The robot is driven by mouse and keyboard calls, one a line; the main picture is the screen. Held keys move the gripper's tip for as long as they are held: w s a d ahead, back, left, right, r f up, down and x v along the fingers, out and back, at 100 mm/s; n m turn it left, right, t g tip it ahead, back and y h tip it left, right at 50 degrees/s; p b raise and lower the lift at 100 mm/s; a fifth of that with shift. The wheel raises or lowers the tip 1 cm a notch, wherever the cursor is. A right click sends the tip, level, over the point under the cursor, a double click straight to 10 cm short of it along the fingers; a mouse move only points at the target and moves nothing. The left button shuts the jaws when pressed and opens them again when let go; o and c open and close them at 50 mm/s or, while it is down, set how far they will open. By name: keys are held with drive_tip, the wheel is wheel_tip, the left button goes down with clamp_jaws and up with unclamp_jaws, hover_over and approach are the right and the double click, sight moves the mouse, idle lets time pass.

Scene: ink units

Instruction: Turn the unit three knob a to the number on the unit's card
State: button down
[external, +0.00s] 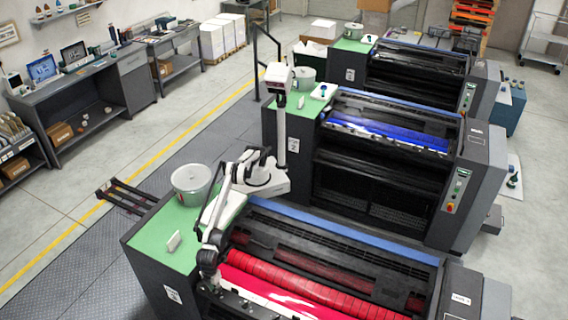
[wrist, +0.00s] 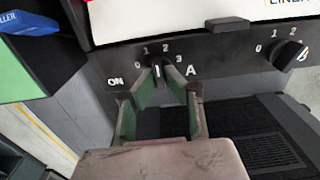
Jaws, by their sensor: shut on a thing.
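My gripper (wrist: 160,70) is shut on the dark knob (wrist: 158,73) beside the letter A, on the front panel of the unit with red ink. The dial around the knob carries 0, 1, 2 and 3. The fingers cover most of the knob, so I cannot tell its setting for sure. In the external view my gripper (external: 208,284) is low at the front left of the nearest unit (external: 150,250), and the knob is hidden there. A small white card (external: 173,241) stands on that unit's green top; its writing is too small to read.
A second knob (wrist: 290,55) with its own dial is on the same panel at right. A dark tab (wrist: 228,24) sticks out above, between the knobs. A blue-handled tool (wrist: 28,22) lies at upper left. A metal pot (external: 192,184) stands on the green top near my arm.

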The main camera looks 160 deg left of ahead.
drive_tip(key=shift+n, duration=2.3)
drive_tip(key=c, duration=1.8)
unclamp_jaws()
drive_tip(key=shift+r, duration=0.1)
drive_tip(key=shift+r, duration=5.9)
drive_tip(key=shift+a, duration=0.1)
